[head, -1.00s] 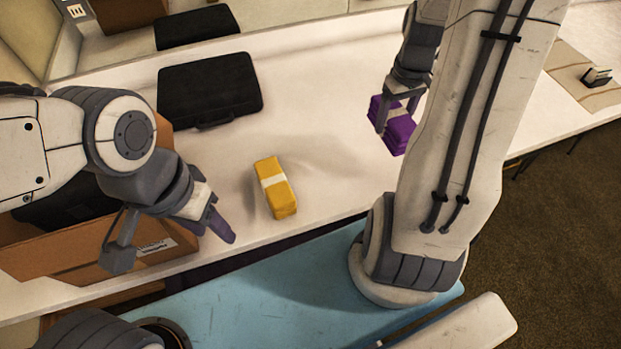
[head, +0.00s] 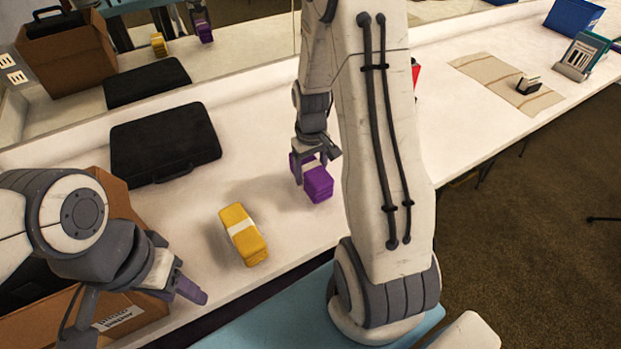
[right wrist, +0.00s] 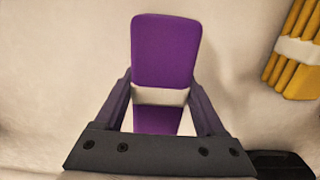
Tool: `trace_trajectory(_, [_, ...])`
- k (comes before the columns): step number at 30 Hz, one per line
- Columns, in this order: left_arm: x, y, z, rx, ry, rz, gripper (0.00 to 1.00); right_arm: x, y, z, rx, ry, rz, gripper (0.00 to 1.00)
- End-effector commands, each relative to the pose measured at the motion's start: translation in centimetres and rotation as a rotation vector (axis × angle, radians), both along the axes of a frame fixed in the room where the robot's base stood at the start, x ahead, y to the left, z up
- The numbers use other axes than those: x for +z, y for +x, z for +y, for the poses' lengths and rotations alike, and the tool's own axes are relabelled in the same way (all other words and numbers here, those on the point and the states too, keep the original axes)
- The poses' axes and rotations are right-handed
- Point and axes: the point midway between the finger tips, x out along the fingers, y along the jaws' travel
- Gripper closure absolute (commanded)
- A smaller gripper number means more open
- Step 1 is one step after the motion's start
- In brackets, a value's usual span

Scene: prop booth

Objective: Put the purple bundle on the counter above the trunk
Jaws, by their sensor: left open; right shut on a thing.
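The purple bundle (head: 318,186) with a pale band is between the fingers of my right gripper (head: 314,165), over the counter (head: 285,215). In the right wrist view the purple bundle (right wrist: 165,52) sits upright in the picture, with a finger on each side of its band. I cannot tell whether its underside touches the counter. My left gripper (head: 137,305) is open and empty at the lower left, in front of a brown box. I cannot clearly make out a trunk; the space under the counter is mostly hidden.
A yellow bundle (head: 243,235) lies left of the purple one. A black case (head: 163,143) lies behind it, and an open brown box (head: 135,312) stands at the left. A mirror (head: 235,50) runs along the back.

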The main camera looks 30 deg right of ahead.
Motion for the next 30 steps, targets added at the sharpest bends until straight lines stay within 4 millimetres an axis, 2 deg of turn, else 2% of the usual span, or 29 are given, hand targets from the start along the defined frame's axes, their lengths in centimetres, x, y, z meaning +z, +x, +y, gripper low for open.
trace_trajectory(3, [0.1,0.0,0.0,0.000,0.000,0.000,0.50,-2.0,-0.2,0.0,0.000,0.002,0.006,0.98])
trace_trajectory(6, [0.1,0.0,0.0,0.000,0.000,0.000,0.50,-2.9,-0.1,0.0,0.000,0.001,0.004,0.98])
trace_trajectory(18, [-0.2,0.0,0.0,0.000,0.000,0.000,0.50,-3.5,-0.1,-0.1,-0.001,0.000,0.001,0.98])
trace_trajectory(19, [-0.2,0.0,0.0,0.000,0.000,0.000,0.50,-3.4,-0.1,-0.1,-0.001,0.000,0.001,0.20])
trace_trajectory(21, [-0.1,0.0,0.0,0.000,0.000,0.000,0.50,-3.4,-0.1,-0.1,-0.001,0.000,0.001,0.00])
trace_trajectory(30, [0.2,0.0,0.0,0.000,0.000,0.000,0.50,-2.9,-0.1,-0.1,-0.001,0.000,0.001,0.00])
